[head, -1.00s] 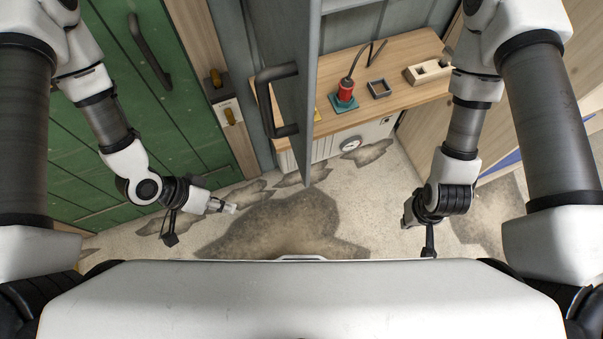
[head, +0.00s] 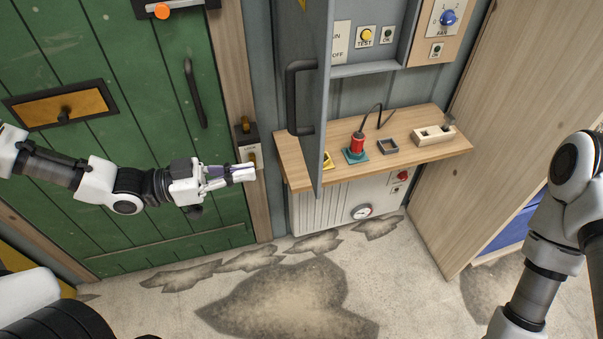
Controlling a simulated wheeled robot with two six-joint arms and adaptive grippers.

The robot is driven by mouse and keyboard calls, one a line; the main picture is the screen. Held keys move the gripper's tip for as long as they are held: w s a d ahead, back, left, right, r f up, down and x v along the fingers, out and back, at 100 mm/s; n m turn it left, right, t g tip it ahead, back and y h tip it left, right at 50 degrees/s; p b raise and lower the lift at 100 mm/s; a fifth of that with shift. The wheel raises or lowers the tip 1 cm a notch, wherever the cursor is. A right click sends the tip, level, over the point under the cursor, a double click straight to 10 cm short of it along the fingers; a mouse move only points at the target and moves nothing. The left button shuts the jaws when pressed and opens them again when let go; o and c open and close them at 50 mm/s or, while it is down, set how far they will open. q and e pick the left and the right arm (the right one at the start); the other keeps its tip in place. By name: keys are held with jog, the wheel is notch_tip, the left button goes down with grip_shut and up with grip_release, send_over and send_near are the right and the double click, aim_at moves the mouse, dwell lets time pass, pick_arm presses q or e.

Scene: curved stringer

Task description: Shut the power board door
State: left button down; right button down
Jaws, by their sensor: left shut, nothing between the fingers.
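The power board door (head: 319,120) is a grey panel standing open, seen nearly edge-on, sticking out toward me. Its black bar handle (head: 293,98) is on its left face. The grey power board (head: 372,68) behind it is open to the right of the door, with an IN/OFF label and TEST and OK buttons showing. My left gripper (head: 249,173) is shut and empty. It points right, in front of the green door's frame, lower left of the handle and apart from it. My right arm is at the right edge; its gripper is out of frame.
A wooden shelf (head: 440,127) below the board holds a red plug on a teal base (head: 356,147), a dark square frame (head: 387,146) and a pale block (head: 433,135). The green door (head: 110,185) is on the left, a wooden panel (head: 500,110) on the right. The stained floor is clear.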

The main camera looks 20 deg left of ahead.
aim_at(315, 161)
pick_arm(q)
jog(key=x, duration=1)
jog(key=shift+d+b, duration=0.15)
jog(key=shift+b, duration=0.25)
jog(key=shift+w+d, duration=0.25)
jog(key=shift+w, duration=0.05)
